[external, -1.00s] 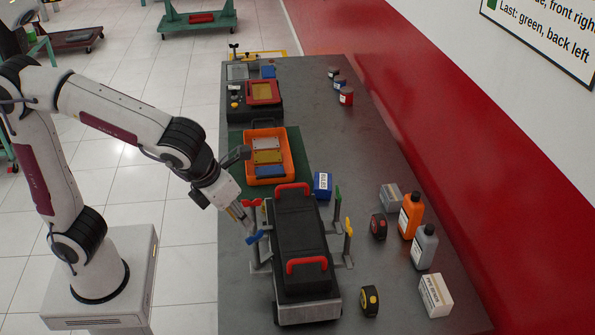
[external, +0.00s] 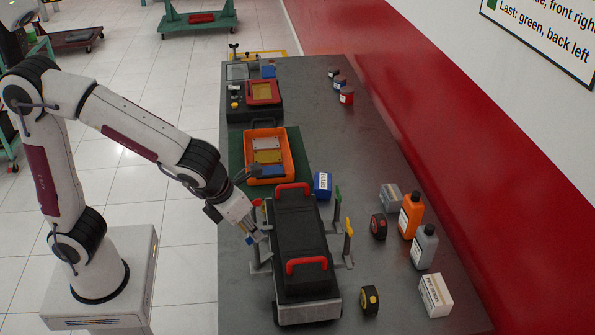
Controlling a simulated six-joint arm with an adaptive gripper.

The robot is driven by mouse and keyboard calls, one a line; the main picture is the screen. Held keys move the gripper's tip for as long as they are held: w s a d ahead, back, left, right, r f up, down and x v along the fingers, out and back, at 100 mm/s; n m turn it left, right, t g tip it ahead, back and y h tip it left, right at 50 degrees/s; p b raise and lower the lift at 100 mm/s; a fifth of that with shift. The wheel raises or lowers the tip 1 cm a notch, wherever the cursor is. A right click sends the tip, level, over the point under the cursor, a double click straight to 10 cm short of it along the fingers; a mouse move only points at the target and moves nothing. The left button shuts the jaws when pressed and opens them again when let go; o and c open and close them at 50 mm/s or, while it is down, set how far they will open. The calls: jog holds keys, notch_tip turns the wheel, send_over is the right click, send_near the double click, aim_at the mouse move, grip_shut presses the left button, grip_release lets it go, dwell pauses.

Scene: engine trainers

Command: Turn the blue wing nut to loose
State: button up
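The black engine trainer (external: 298,240) with two red handles stands on the workbench, with colored wing nuts on posts around it. The blue wing nut (external: 250,240) is at its front left in the external view, and only a small blue patch shows. My gripper (external: 251,233) points down and right at it, with the fingertips at or right over the nut. The fingers hide most of the nut. I cannot tell whether they are closed on it or which way it is turned.
The red wing nut (external: 257,202) is close beside my gripper. The green (external: 337,193) and yellow (external: 349,228) wing nuts stand on the trainer's right. An orange tray (external: 287,152) lies behind. Bottles, tape rolls and boxes stand on the right of the workbench (external: 400,290).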

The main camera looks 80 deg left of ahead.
jog(key=shift+x, duration=0.8)
grip_shut()
jog(key=shift+n, duration=0.5)
jog(key=shift+w+d+n+g+y, duration=0.1)
jog(key=shift+n+g+y, duration=0.3)
jog(key=shift+n, duration=0.75)
jog(key=shift+d+n+g+y, duration=0.15)
jog(key=shift+n+g, duration=0.35)
jog(key=shift+n, duration=0.65)
jog(key=shift+a+f, duration=0.1)
